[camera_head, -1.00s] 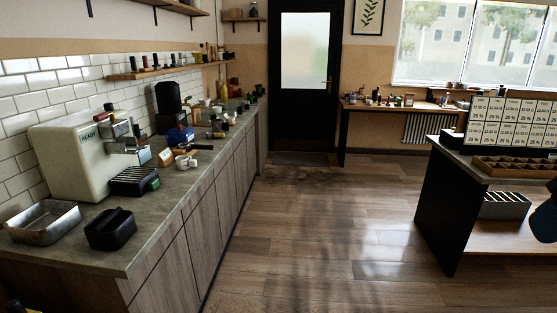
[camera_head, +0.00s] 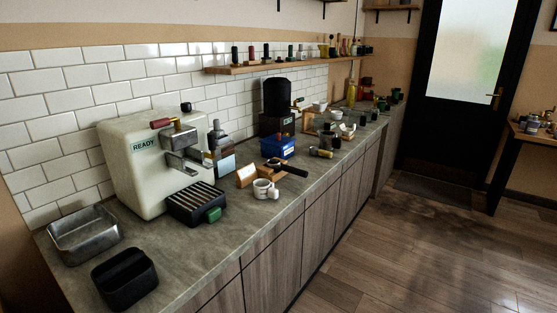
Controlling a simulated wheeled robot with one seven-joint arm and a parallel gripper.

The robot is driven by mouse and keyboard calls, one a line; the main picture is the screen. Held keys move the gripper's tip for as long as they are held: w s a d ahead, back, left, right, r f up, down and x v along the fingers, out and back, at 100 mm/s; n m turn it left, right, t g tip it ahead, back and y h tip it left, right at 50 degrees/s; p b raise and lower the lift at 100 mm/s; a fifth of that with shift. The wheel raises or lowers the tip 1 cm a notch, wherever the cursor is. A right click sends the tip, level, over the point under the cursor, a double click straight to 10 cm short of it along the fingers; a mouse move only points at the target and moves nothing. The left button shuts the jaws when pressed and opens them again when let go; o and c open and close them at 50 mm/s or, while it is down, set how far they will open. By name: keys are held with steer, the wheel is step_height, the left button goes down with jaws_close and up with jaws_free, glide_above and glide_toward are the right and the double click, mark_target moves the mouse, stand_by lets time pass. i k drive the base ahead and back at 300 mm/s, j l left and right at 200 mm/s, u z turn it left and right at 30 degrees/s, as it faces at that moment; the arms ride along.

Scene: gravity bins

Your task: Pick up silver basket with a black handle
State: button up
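A long black handle (camera_head: 292,170) lies on the counter in the middle of the view, with its left end at a small brown piece. Whether a silver basket is joined to it is too small to tell. A small metallic cylinder (camera_head: 320,152) lies a little farther back, beside dark round pieces. My gripper is not in view.
The grey counter (camera_head: 225,240) runs along the tiled wall. It bears a white coffee machine (camera_head: 135,185), a metal tray (camera_head: 85,235), a black bin (camera_head: 125,280), a slatted black box (camera_head: 195,203), white cups (camera_head: 264,189), a blue box (camera_head: 278,147) and a black grinder (camera_head: 277,98). The floor at right is clear.

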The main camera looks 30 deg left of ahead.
mark_target(286, 169)
steer(key=i+u, duration=0.45)
steer(key=i+l+u, duration=0.2)
steer(key=u, duration=0.25)
steer(key=i+l+u, duration=0.3)
steer(key=u, duration=0.15)
steer(key=i+l+u, duration=0.25)
steer(key=l+u, duration=0.2)
steer(key=i+l+u, duration=0.2)
steer(key=l+u, duration=0.15)
steer(key=i+l+u, duration=0.2)
steer(key=l+u, duration=0.2)
steer(key=i+l+u, duration=0.1)
steer(key=l+u, duration=0.6)
steer(key=l, duration=0.2)
